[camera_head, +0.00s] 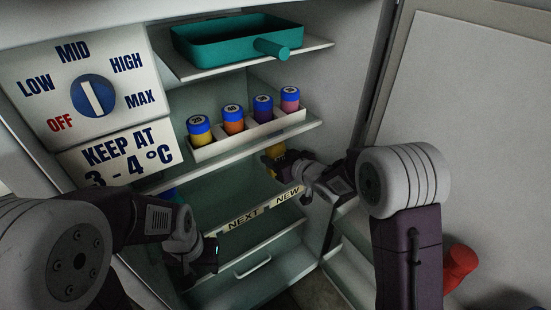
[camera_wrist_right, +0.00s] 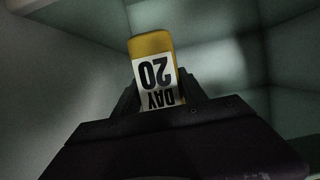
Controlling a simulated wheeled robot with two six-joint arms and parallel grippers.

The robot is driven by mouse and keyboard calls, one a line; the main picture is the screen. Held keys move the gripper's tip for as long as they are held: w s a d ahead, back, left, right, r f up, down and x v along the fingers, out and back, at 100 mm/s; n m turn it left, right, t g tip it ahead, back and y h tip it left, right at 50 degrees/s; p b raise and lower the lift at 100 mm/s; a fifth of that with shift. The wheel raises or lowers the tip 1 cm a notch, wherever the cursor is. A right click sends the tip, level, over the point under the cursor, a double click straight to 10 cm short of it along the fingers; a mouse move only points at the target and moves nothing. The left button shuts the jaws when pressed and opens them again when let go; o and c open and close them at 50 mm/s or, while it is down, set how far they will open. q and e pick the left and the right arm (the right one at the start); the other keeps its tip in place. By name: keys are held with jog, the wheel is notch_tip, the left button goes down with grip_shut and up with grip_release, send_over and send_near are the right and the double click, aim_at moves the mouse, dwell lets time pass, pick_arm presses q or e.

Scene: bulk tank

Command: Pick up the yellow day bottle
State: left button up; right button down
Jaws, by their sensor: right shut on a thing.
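The yellow day bottle (camera_wrist_right: 151,44) shows in the right wrist view with a white label reading DAY 20, upside down in that picture. My right gripper (camera_wrist_right: 158,92) is shut on it, one finger on each side. In the head view, part of the yellow bottle (camera_head: 276,149) shows at the tip of my right gripper (camera_head: 283,166), just below the middle shelf and above the lower shelf. Its lower part is mostly hidden. My left gripper (camera_head: 205,259) is low at the left of the lower shelf; its fingers are not clear.
Several blue-capped bottles stand in a white rack (camera_head: 246,135) on the middle shelf, close above the right gripper. A teal tray (camera_head: 222,46) sits on the top shelf. The lower shelf edge (camera_head: 245,222) reads NEXT and NEW. The open door (camera_head: 465,100) is at right.

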jog(key=s+a+p, duration=0.1)
jog(key=s+a, duration=0.2)
jog(key=a, duration=0.2)
jog(key=s+a+p, duration=0.1)
jog(key=s+a, duration=0.2)
jog(key=a, duration=0.2)
jog(key=s+a+p, duration=0.1)
jog(key=s+a, duration=0.3)
jog(key=a, duration=0.1)
